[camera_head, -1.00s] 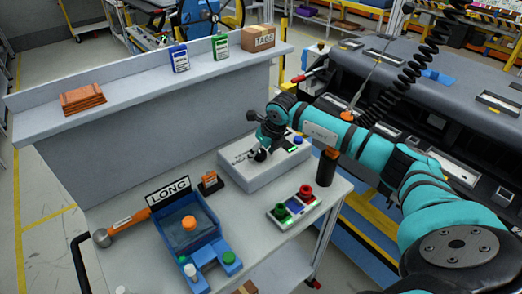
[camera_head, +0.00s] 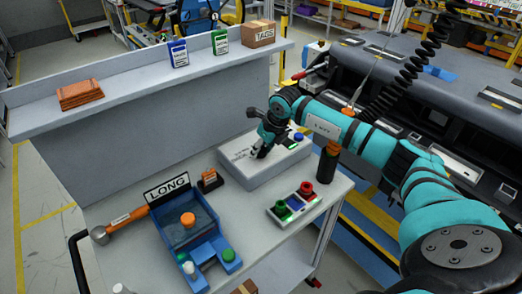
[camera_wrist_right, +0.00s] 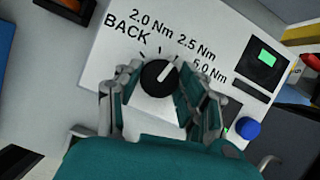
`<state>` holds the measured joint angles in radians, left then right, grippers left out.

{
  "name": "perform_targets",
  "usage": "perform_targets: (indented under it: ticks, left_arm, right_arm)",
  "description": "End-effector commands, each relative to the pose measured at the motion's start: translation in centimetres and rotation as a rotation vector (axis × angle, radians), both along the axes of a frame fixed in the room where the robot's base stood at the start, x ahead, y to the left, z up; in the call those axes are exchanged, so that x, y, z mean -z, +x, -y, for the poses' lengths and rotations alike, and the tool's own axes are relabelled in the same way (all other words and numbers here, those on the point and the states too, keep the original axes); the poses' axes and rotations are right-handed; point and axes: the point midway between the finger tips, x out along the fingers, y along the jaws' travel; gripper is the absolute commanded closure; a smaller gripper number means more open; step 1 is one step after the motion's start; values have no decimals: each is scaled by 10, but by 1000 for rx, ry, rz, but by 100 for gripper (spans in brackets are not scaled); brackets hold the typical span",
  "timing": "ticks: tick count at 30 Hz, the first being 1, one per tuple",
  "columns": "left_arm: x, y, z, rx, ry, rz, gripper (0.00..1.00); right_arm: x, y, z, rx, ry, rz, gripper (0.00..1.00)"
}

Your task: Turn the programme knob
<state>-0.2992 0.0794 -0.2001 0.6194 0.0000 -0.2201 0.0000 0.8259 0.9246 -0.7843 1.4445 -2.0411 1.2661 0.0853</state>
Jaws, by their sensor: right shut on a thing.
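The programme knob (camera_wrist_right: 158,79) is a round black dial with a white pointer line on a white control box (camera_head: 238,172). In the right wrist view the pointer slants up and right, towards the 2.5 Nm and 5.0 Nm labels. The panel is also marked BACK and 2.0 Nm. My right gripper (camera_wrist_right: 150,86) is shut on the knob, one finger on each side of it. In the head view this gripper (camera_head: 262,150) reaches down to the box top and mostly hides the knob. My left gripper is not in view.
A blue button (camera_wrist_right: 247,128) and a green-lit display (camera_wrist_right: 266,57) are on the same box. Green and red knobs (camera_head: 306,188) sit in front. A blue tray (camera_head: 172,240) with a LONG sign stands left. A grey shelf wall (camera_head: 150,130) rises behind.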

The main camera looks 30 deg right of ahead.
Motion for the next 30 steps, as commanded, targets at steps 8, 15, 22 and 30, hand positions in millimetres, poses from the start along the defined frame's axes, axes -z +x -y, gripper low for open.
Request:
perform_targets:
  ticks: [8, 15, 22, 30]
  left_arm:
    - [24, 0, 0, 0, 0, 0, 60]
    - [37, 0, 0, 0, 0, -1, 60]
    - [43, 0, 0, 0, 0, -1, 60]
    - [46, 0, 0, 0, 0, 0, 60]
  right_arm:
    - [2, 2, 2, -214, -1, 5, 93]
    - [1, 2, 3, -391, 0, 4, 93]
    - [0, 2, 3, -510, 0, 4, 93]
    - [-2, 2, 3, -568, 0, 4, 93]
